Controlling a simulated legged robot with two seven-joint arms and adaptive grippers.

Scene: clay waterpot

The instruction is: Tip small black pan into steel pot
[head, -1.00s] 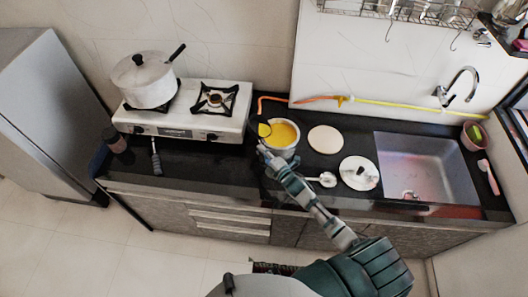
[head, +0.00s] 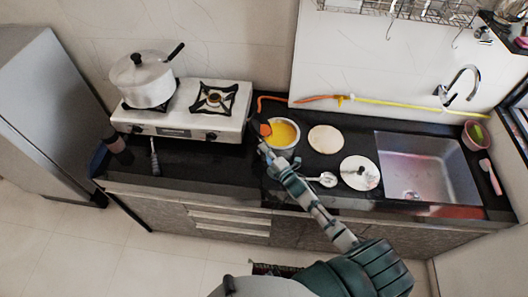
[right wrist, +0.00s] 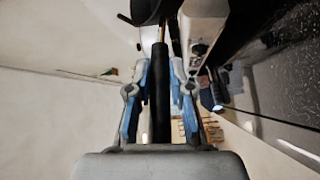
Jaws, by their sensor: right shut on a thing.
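The steel pot (head: 296,150) stands on the black counter right of the stove, with yellow contents showing inside. My right gripper (head: 263,149) is at the pot's left side. In the right wrist view my right gripper (right wrist: 160,95) is shut on the black handle (right wrist: 160,85) of the small black pan, whose dark body (right wrist: 147,10) shows at the top edge. In the head view the pan is tiny and edge-on beside the pot's left rim; a small orange-red patch (head: 265,129) shows there. I cannot tell what the pan holds. My left gripper is out of view.
A white stove (head: 185,125) carries a lidded pot (head: 143,82) on its left burner; the right burner (head: 214,98) is empty. The sink (head: 425,165) is farther right.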

